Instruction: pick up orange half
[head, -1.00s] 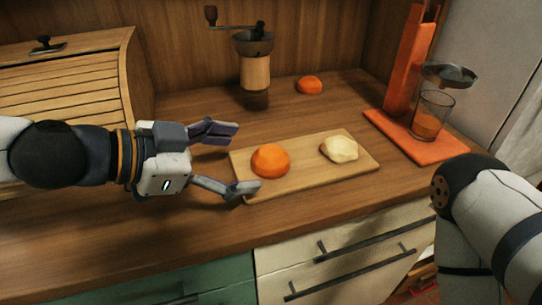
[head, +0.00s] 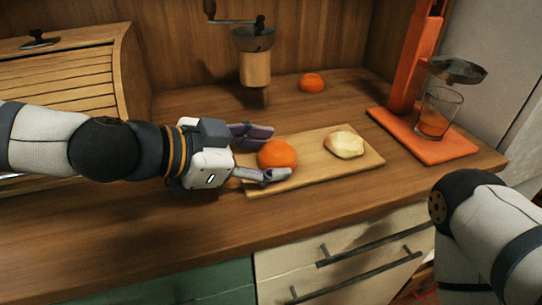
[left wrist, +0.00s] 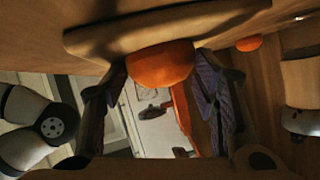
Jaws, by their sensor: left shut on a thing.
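The orange half (head: 277,153) is a rounded orange piece at the left part of the wooden cutting board (head: 315,167). My left gripper (head: 265,155) reaches in from the left and is shut on this orange half, one finger on its far side and one on its near side. In the left wrist view the orange half (left wrist: 161,64) sits between the two fingers, against the board. Whether it is clear of the board is hard to tell. My right arm shows at the right edge of the head view, but its gripper is out of view.
A pale peeled piece (head: 345,144) lies on the board's right side. Another orange piece (head: 312,82) lies behind on the counter. A grinder (head: 255,68) stands at the back, a roll-top bread box (head: 65,90) at left, and an orange press with a glass (head: 436,112) at right.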

